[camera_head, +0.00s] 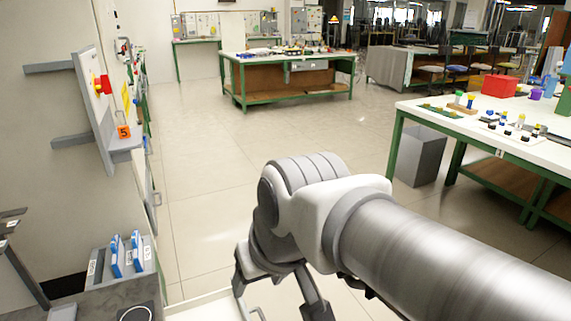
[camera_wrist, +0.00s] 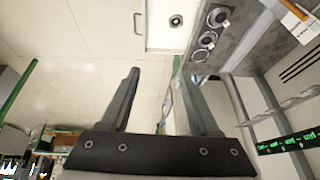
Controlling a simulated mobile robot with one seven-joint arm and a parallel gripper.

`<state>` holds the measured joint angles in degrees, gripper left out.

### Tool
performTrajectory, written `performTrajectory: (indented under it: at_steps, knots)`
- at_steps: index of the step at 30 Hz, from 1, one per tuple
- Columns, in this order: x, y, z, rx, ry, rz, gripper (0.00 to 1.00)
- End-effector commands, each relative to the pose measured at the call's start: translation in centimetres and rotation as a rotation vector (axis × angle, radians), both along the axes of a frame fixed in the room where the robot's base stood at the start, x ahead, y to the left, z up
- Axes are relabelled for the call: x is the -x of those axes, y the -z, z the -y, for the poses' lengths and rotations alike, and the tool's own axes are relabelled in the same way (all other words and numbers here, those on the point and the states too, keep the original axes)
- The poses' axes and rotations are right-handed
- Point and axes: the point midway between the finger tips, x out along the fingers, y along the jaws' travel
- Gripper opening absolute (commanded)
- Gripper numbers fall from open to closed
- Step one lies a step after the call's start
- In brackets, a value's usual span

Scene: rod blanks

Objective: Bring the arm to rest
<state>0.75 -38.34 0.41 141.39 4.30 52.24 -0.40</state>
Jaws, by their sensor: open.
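My gripper (camera_head: 278,295) hangs at the lower middle of the head view, pointing down, with its two dark fingers spread apart. My arm reaches in from the lower right corner to it. In the wrist view the open fingers (camera_wrist: 160,75) have nothing between them. The pale tiled floor (camera_wrist: 80,45) shows beyond and to the left of the fingers. A white panel with a handle (camera_wrist: 166,22) lies beyond the fingertips.
A grey bench (camera_head: 100,300) with blue items (camera_head: 117,256) stands at lower left. A wall panel (camera_head: 92,100) with a red-and-yellow switch is above it. A white-topped table (camera_head: 430,104) stands at right, a workbench (camera_head: 288,52) at back. Floor between is clear.

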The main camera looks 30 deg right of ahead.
Motion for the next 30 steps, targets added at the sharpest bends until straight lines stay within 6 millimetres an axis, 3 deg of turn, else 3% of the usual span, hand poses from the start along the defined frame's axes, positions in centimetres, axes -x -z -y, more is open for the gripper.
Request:
performTrajectory:
  at_steps: [6,19,23,30]
  knots:
    - [1.0,-0.5,1.2,0.067,-0.015,0.060,0.62]
    - [1.0,-1.3,1.2,0.068,-0.016,0.060,0.62]
    - [1.0,-3.3,1.2,0.067,-0.016,0.060,0.62]
    - [1.1,-9.4,1.2,0.067,-0.016,0.060,0.62]
